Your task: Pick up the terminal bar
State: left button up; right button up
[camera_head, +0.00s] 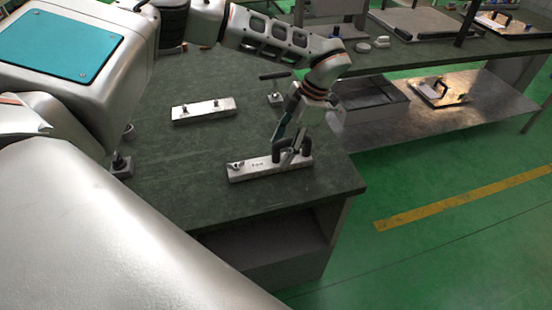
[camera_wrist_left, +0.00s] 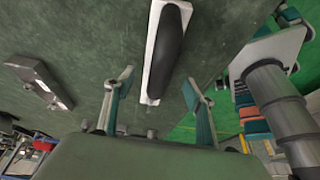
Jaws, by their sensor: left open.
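A silver-white terminal bar (camera_head: 243,172) lies on the dark green tabletop near its front right corner in the head view. My left gripper (camera_head: 291,152) is open, pointing down at the bar's right part; the overlap hides whether its fingers touch it. In the left wrist view, a pale bar (camera_wrist_left: 153,58) with a long dark handle (camera_wrist_left: 170,45) on it lies ahead, between the lines of the two open fingers (camera_wrist_left: 160,100). A second silver bar (camera_head: 203,110) with small studs lies further back on the table. My right gripper is not in view.
The table's front edge is close to the near bar. A metal shelf (camera_head: 440,110) and bench stand at the right, past green floor.

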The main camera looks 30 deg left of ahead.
aim_at(278, 156)
pick_arm(q)
jog(key=shift+w+x, duration=0.15)
jog(key=shift+x, duration=1)
jog(key=shift+w+x, duration=0.15)
jog(key=shift+x, duration=0.95)
jog(key=shift+a, duration=0.1)
jog(key=c, duration=1.4)
jog(key=shift+c, duration=0.5)
jog(key=shift+r, duration=0.1)
